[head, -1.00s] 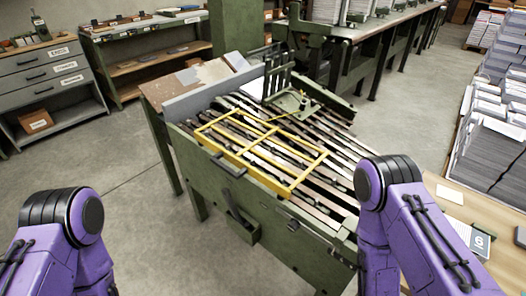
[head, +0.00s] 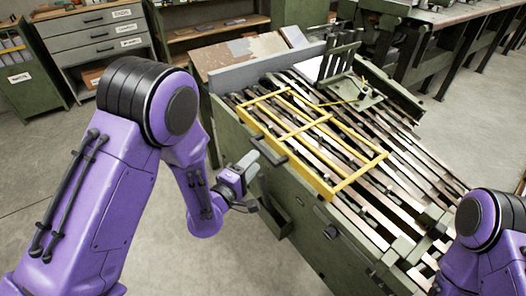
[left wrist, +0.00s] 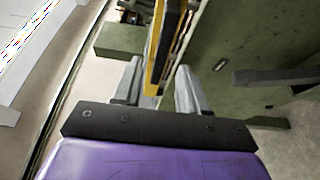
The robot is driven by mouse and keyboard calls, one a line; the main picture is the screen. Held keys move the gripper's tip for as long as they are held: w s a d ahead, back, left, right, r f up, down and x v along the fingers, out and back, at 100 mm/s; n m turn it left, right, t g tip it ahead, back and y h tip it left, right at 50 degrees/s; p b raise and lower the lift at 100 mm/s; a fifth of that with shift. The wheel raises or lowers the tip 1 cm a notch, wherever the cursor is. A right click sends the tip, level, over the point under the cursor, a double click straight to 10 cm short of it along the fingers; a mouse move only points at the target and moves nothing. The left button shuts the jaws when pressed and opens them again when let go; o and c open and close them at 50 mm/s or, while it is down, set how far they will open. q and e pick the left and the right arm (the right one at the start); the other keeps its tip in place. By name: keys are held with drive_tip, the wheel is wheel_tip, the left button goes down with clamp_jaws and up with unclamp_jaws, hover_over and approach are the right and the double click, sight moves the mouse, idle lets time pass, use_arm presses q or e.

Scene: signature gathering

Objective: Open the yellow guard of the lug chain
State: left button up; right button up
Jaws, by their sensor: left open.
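The yellow guard (head: 315,182) is a rectangular frame lying flat over the dark bars of the lug chain (head: 415,180). A dark handle (head: 271,148) shows at its near side. My left gripper (head: 248,163) is open and empty, just outside the machine's near side, close to that handle. In the left wrist view, a yellow and black edge (left wrist: 154,60), seemingly part of the guard, shows between and beyond the spread fingers. I cannot tell whether a finger touches it. My right arm enters at the lower right, but its gripper is out of view.
The machine's green side panel (head: 305,235) stands close to the left gripper. An upright slotted bracket (head: 342,62) rises behind the guard. Grey drawers (head: 92,35) and shelves stand at the back. The floor at the left is clear.

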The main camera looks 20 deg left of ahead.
sight(262, 153)
use_arm(q)
drive_tip(key=x, duration=0.6)
drive_tip(key=shift+w+f, duration=0.1)
drive_tip(key=shift+w, duration=0.1)
clamp_jaws()
